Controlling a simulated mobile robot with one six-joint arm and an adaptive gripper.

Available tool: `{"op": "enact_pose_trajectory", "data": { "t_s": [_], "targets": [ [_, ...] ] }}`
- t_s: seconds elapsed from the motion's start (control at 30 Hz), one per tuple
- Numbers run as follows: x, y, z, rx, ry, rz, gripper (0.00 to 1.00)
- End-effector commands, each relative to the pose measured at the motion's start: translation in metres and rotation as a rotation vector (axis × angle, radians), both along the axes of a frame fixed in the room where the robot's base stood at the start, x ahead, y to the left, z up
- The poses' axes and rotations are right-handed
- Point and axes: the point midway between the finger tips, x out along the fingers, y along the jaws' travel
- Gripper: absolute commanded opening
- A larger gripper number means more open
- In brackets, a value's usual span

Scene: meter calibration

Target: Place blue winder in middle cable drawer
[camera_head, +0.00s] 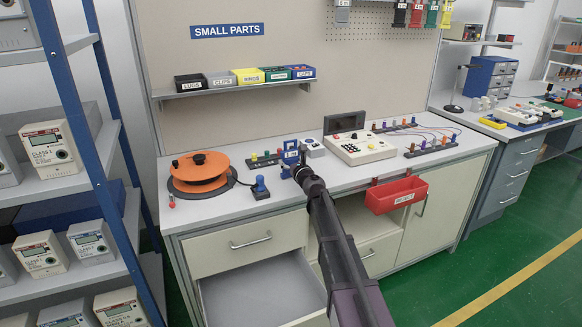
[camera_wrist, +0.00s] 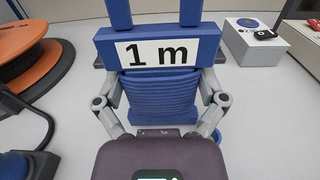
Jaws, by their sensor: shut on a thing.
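The blue winder (camera_wrist: 158,50) is a blue frame wound with blue cable, with a white "1 m" label. It fills the middle of the wrist view. My gripper (camera_wrist: 160,106) is shut on it, with a finger at each side of the wound part. In the head view the winder (camera_head: 291,153) is at the end of my arm, over the bench top. I cannot tell whether it touches the bench. An open, empty-looking drawer (camera_head: 262,295) is below the bench at the left, under a shut drawer (camera_head: 232,243). My arm partly hides the drawers to its right.
An orange reel (camera_head: 200,170) and a blue-topped knob (camera_head: 260,188) are left of the winder. A white calibration box (camera_head: 358,149) stands to the right. A red bin (camera_head: 396,194) hangs on the bench front. A blue shelf rack with meters (camera_head: 50,150) stands at the left.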

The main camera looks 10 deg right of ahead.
Motion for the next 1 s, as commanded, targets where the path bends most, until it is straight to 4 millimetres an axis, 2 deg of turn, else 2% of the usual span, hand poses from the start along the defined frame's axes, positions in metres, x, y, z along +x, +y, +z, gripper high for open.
{"op": "enact_pose_trajectory", "data": {
  "t_s": [0.53,0.57,0.6,1.0],
  "targets": [
    [0.0000,0.0004,-0.0064,0.000,0.000,0.000,0.41],
    [0.0000,0.0004,-0.0062,0.000,0.000,0.000,0.93],
    [-0.0001,0.0005,-0.0054,0.000,0.000,0.000,1.00],
    [0.0000,0.0007,-0.0049,0.000,0.000,0.001,1.00]
  ]
}}
